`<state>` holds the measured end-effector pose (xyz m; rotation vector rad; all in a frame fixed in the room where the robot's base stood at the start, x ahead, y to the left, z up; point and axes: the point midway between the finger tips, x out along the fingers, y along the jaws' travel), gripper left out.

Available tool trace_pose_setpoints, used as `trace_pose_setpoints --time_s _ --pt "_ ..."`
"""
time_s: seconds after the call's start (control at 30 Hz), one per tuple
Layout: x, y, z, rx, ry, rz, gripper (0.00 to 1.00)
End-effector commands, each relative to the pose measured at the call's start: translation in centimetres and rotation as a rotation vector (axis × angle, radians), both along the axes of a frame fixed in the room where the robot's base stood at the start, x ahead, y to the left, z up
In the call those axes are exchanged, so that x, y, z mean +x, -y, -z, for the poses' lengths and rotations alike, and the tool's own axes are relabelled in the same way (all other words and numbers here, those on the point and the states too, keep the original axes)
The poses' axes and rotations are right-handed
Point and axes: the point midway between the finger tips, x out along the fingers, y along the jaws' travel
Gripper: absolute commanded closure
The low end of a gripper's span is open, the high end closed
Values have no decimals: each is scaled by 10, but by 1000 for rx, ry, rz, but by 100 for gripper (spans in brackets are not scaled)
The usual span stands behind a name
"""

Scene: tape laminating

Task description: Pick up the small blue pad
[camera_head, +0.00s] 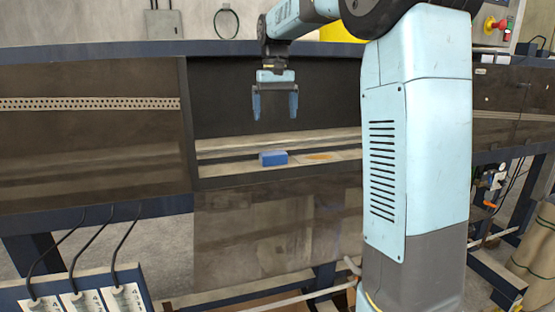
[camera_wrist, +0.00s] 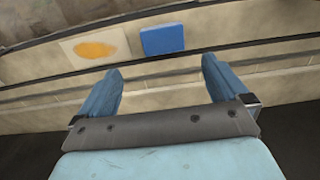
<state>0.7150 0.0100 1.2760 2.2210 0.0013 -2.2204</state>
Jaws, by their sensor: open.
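The small blue pad (camera_head: 273,158) lies on a light ledge inside the dark machine opening in the head view. The pad is not touched by either finger.
A pale square with an orange oval mark (camera_head: 319,156) lies beside the pad on the ledge; it also shows in the wrist view (camera_wrist: 95,48). The opening has a dark frame edge (camera_head: 188,125) on the left. A dark glossy panel (camera_head: 270,225) is below the ledge.

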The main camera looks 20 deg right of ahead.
Motion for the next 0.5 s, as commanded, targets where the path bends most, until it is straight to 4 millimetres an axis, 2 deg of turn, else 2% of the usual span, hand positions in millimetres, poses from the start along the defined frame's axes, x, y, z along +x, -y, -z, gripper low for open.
trace_pose_setpoints --time_s 0.4,0.5 --pt "1 0 65 0 -4 0 0" --pt "1 0 77 0 -4 0 0"
